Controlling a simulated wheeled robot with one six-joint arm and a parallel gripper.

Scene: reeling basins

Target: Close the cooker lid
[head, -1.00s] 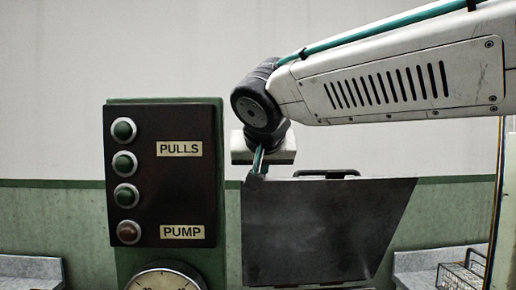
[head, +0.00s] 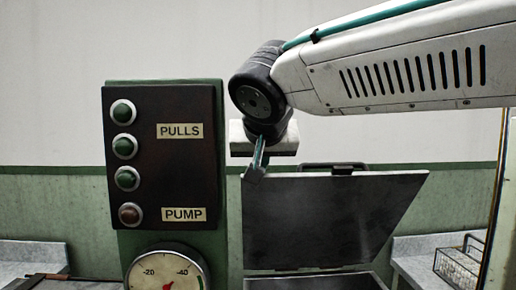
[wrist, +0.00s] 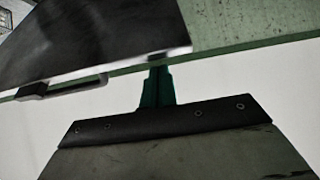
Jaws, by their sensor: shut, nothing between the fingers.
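The cooker lid (head: 335,215) is a dark grey panel standing raised and tilted in the head view. A black handle (head: 335,167) shows at its upper edge. The cooker's rim (head: 310,282) shows just below the lid, cut off by the picture's bottom edge. My gripper (head: 254,174) points down at the lid's upper left corner, shut and empty. In the wrist view, its teal fingers (wrist: 157,86) are together, with the dark lid (wrist: 90,40) just beyond and to the left. Whether the fingers touch the lid cannot be told.
A control panel (head: 165,180) with several round buttons stands left of the lid, with a dial gauge (head: 166,272) below. A wire basket (head: 460,264) sits on a grey counter at the right. The wall behind is clear.

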